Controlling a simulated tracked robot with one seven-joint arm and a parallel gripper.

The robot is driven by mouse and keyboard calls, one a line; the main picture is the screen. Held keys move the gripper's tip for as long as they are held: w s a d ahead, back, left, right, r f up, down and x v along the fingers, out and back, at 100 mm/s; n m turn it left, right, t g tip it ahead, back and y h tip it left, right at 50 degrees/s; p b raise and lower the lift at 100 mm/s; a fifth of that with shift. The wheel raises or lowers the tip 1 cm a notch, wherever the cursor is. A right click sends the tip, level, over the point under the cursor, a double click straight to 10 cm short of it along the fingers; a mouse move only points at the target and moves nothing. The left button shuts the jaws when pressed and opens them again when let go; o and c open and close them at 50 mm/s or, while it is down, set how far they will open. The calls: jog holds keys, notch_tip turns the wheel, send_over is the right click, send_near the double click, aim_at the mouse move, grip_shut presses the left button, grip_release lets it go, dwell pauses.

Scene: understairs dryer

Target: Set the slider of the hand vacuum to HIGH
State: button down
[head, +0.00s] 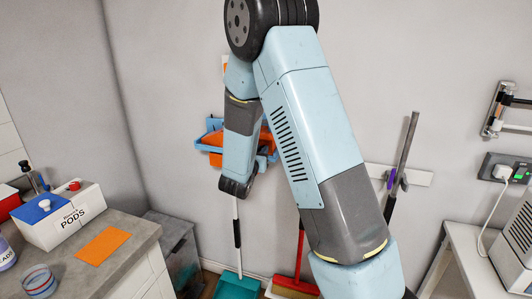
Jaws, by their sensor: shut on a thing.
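I cannot make out the hand vacuum or its slider in the head view. My light-blue arm crosses the middle of the view, and its far part bends down toward the back wall, ending in a dark wrist joint. My gripper's fingers do not show; they seem hidden behind my own arm. What they hold cannot be seen.
A blue wall caddy (207,146) with orange contents is partly behind my arm. A teal dustpan (238,286) and red broom (300,250) stand below. A counter (135,232) holds a pods box (60,222) at left. A grilled appliance (515,240) stands at right.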

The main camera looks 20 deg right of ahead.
jog(key=c, duration=1)
grip_release()
jog(key=shift+s+d, duration=0.1)
jog(key=shift+d, duration=0.55)
jog(key=v, duration=1.3)
jog(key=shift+s+a, duration=0.25)
jog(key=shift+a, duration=0.1)
